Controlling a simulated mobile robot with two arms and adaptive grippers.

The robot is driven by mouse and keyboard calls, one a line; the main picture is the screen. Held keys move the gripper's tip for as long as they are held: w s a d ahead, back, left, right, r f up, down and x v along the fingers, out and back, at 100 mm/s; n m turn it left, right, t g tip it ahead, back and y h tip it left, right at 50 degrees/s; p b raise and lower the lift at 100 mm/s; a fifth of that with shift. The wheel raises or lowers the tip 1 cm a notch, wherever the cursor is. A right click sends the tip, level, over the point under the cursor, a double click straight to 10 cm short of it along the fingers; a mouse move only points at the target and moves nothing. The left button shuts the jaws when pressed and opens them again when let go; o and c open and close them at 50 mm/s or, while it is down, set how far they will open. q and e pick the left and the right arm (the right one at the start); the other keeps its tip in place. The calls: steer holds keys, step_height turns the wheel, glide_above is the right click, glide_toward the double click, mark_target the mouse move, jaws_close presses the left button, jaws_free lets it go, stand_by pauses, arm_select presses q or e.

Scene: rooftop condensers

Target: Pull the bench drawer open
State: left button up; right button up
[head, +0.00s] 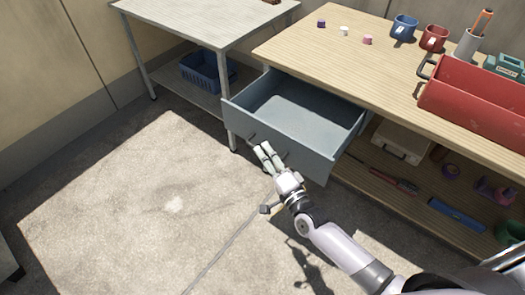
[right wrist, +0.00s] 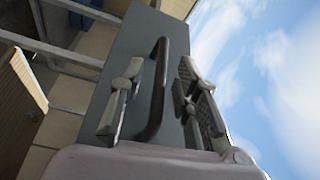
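The bench drawer (head: 305,160) is grey and stands well out from the wooden-topped bench (head: 330,45). Its inside looks empty. The drawer front also shows in the right wrist view (right wrist: 125,55). Its dark bar handle (right wrist: 157,95) lies between the fingers of my right gripper (right wrist: 161,72), with a visible gap on each side. The gripper is open around the handle, not closed on it. In the head view my right gripper (head: 266,153) is at the drawer front and hides part of the handle. My left gripper is not in view.
A red toolbox (head: 470,105), blue mug (head: 404,27), red mug (head: 433,38) and small coloured pieces stand on the bench. Tools and a case (head: 400,142) lie on its lower shelf. A metal table (head: 205,20) with a blue basket (head: 205,70) stands left. The floor before the drawer is clear.

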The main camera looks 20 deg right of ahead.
steer(key=v, duration=1)
steer(key=shift+f, duration=0.1)
